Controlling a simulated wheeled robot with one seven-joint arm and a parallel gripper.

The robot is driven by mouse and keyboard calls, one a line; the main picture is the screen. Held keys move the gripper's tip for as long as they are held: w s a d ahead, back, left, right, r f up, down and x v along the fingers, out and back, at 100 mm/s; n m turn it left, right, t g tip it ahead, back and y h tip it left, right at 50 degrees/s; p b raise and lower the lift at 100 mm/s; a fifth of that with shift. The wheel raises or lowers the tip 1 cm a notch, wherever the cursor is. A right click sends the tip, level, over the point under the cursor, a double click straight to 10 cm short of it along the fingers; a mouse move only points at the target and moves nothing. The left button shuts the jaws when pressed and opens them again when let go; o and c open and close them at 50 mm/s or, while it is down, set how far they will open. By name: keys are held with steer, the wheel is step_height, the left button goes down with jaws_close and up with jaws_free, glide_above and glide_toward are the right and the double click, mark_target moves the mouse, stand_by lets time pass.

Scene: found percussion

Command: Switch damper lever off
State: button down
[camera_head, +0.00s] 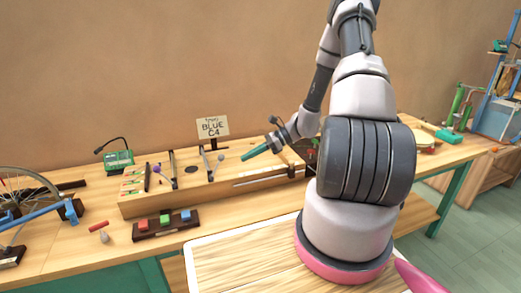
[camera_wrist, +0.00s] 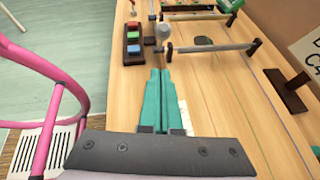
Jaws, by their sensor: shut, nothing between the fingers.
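My gripper (camera_head: 243,158) has teal fingers, shut and empty, above the right part of the long wooden box (camera_head: 225,185). In the wrist view its fingertips (camera_wrist: 159,70) point towards a thin bar (camera_wrist: 208,47) and a pale ball knob (camera_wrist: 162,31). In the head view the grey knob (camera_head: 220,157) is just left of the fingertips, with a visible gap. It stands beside a dark upright bar (camera_head: 206,163). No label marks which part is the damper lever, and I cannot tell its setting.
A "BLUE C4" sign (camera_head: 212,127) stands behind the box. A dark tray (camera_head: 166,229) with red, green and blue blocks sits in front. A green device (camera_head: 118,160) is at the back left, a wheel (camera_head: 25,190) at far left.

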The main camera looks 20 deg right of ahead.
steer(key=shift+w+a+r, duration=0.1)
steer(key=shift+w+a, duration=0.05)
steer(key=shift+a, duration=0.65)
steer(key=shift+w+a+r, duration=0.15)
steer(key=shift+a, duration=0.65)
steer(key=shift+w+a+r, duration=0.1)
steer(key=shift+w+a, duration=0.05)
steer(key=shift+a, duration=0.65)
